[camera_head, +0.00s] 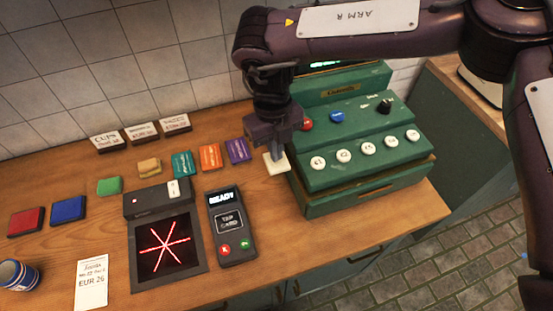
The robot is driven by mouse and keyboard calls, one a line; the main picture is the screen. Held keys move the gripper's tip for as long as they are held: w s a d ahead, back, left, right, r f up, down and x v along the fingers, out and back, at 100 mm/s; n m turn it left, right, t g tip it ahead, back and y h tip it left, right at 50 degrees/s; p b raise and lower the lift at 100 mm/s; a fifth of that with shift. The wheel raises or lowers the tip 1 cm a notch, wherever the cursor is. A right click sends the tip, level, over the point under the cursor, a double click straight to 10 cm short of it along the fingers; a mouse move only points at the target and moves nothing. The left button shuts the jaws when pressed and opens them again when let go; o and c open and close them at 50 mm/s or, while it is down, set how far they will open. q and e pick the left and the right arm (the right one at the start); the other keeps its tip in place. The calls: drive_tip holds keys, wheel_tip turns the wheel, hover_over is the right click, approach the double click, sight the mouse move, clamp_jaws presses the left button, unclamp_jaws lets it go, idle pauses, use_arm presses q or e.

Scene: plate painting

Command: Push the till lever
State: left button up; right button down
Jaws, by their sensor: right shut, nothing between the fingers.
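The green till (340,180) stands on the wooden counter at the right of centre. It has a red button (305,123), a blue button (337,116), several round white keys and a black knob (385,106), which may be the lever, on its sloped top. My right gripper (274,152) points down just left of the till, shut and empty, with its tips near a cream square piece (277,163). I cannot tell whether they touch it. My right arm crosses over the till and hides part of its back. My left gripper is out of view.
A card reader (231,228) and a scanner (165,245) with red lines lie left of the till. Several coloured blocks, three signs, a price slip (91,283) and a blue can (18,275) are on the counter (60,190). Tiled floor shows beyond its right edge.

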wheel_tip(320, 180, down, 4)
drive_tip(key=b, duration=0.2)
drive_tip(key=shift+b, duration=0.35)
drive_tip(key=shift+r, duration=0.1)
drive_tip(key=shift+w+a+r+p, duration=0.2)
drive_tip(key=shift+w+a+r, duration=0.1)
drive_tip(key=shift+w, duration=0.2)
drive_tip(key=shift+w+a+r+p, duration=0.2)
drive_tip(key=shift+w+a, duration=0.05)
drive_tip(key=shift+w, duration=0.25)
drive_tip(key=shift+w+a, duration=0.25)
drive_tip(key=shift+w, duration=0.1)
drive_tip(key=shift+r, duration=0.1)
wheel_tip(320, 180, up, 8)
drive_tip(key=b, duration=0.2)
drive_tip(key=shift+w+a+f, duration=0.2)
drive_tip(key=shift+w, duration=0.15)
drive_tip(key=shift+d+f, duration=0.1)
